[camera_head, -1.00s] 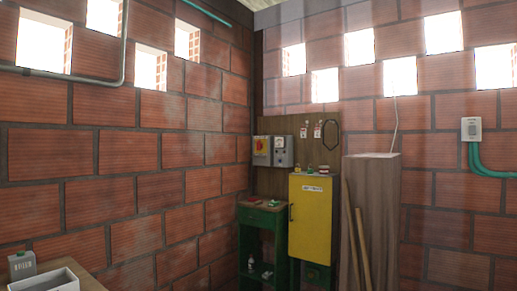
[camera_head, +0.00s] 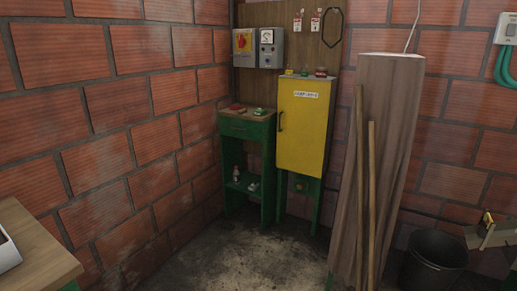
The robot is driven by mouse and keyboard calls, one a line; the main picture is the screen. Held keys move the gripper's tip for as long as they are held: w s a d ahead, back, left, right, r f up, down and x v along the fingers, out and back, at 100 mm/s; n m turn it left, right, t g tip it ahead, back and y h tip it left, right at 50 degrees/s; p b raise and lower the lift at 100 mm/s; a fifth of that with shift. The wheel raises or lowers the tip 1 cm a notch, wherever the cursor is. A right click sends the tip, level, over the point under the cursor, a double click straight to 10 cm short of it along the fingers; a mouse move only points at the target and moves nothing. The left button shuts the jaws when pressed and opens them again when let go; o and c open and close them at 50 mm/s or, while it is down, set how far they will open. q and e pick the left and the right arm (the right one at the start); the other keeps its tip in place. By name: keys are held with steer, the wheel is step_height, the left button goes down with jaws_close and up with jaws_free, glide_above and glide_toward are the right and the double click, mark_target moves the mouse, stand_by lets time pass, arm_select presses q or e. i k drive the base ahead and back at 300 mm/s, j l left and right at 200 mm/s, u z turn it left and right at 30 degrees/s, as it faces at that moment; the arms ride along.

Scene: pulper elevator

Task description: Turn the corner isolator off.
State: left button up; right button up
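The corner isolator (camera_head: 244,46) is a grey box with a red rotary handle on a yellow plate. It is mounted on a wooden backboard (camera_head: 305,46) in the far corner, left of a second grey box (camera_head: 271,48) with a dial or meter face. The handle's exact angle is too small to read. Neither of my grippers shows in the head view.
A green stand (camera_head: 245,130) with small items is below the isolator. A yellow cabinet (camera_head: 303,125) stands right of it. A tall wooden block (camera_head: 385,160) with leaning sticks and a black bucket (camera_head: 434,262) are at right. A table (camera_head: 35,245) is at lower left. Floor between is clear.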

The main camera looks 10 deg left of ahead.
mark_target(241, 41)
steer(key=i+j+u, duration=0.25)
steer(key=i, duration=0.6)
steer(key=i+u, duration=0.3)
steer(key=i, duration=0.6)
